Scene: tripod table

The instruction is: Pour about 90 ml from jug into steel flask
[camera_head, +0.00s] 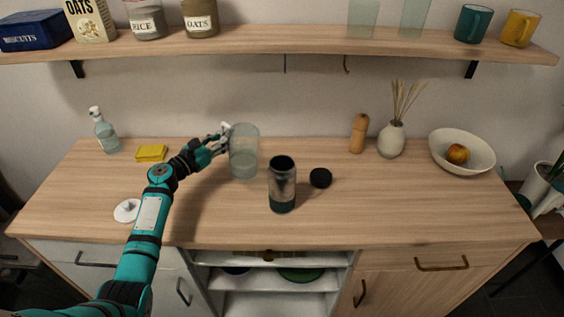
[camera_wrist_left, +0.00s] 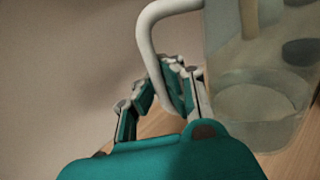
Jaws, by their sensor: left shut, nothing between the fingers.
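The jug (camera_head: 243,152) is clear and upright on the counter, with a pale handle on its left. In the left wrist view the jug (camera_wrist_left: 262,105) fills the right side, and what looks like a liquid level shows low inside it. The steel flask (camera_head: 282,190) stands upright and uncapped to the right of the jug and nearer the front. My left gripper (camera_head: 216,143) is at the jug's handle side. In the wrist view its fingers (camera_wrist_left: 178,88) are beside the handle (camera_wrist_left: 160,55); the gripper is shut with nothing held. My right gripper is not in view.
A black cap (camera_head: 320,178) lies right of the flask, and a white lid (camera_head: 127,211) lies at front left. A yellow sponge (camera_head: 151,153), spray bottle (camera_head: 104,131), pepper mill (camera_head: 358,134), vase (camera_head: 391,139) and fruit bowl (camera_head: 470,155) stand farther out. A shelf (camera_head: 290,42) hangs above.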

